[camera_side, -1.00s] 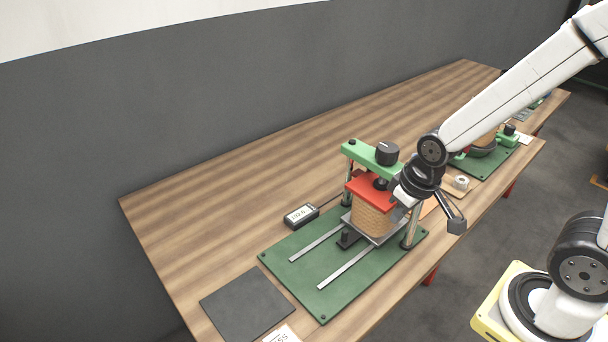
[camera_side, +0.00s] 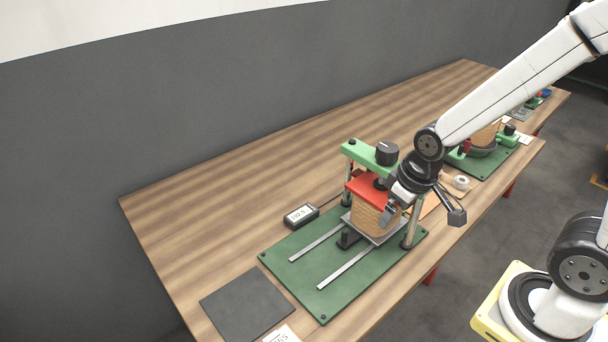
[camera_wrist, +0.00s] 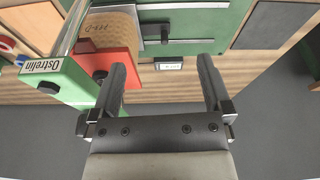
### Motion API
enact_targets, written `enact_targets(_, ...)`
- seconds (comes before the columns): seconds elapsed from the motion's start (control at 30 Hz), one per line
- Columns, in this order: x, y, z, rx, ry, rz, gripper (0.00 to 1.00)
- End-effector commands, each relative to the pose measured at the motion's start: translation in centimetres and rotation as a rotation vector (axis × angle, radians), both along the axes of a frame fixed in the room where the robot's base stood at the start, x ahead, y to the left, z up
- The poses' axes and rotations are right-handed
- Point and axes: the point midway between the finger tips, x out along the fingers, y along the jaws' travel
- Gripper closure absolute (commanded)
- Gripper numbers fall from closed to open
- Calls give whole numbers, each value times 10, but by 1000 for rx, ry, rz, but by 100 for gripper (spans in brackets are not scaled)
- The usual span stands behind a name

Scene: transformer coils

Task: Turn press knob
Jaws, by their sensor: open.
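The press has a green crossbar (camera_side: 362,151) on two metal posts, with a black knob (camera_side: 387,153) on top. Under it, a red plate (camera_side: 366,190) rests on a tan wound coil (camera_side: 368,215). The crossbar (camera_wrist: 62,82), red plate (camera_wrist: 117,65) and coil (camera_wrist: 112,27) also show at the left of the wrist view. I cannot tell for sure which dark part there is the knob. My gripper (camera_wrist: 160,72) is open and empty, its fingers spread. In the side view, my gripper (camera_side: 389,214) is beside the coil and red plate, lower than the knob and apart from it.
The press stands on a green baseplate (camera_side: 318,300) with two metal rails. A small digital display (camera_side: 300,215) sits left of it, and a dark mat (camera_side: 246,302) lies at the front. A white roll (camera_side: 461,182) and another green fixture (camera_side: 487,160) stand behind. The table's left is clear.

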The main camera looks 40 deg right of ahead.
Motion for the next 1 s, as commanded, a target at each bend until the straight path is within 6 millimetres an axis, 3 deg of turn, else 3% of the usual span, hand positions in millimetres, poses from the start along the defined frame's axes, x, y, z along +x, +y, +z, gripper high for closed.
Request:
enact_targets(0.47,46,-21,33,-125,38,532,0)
enact_targets(1.0,86,-60,68,-213,119,1178,0)
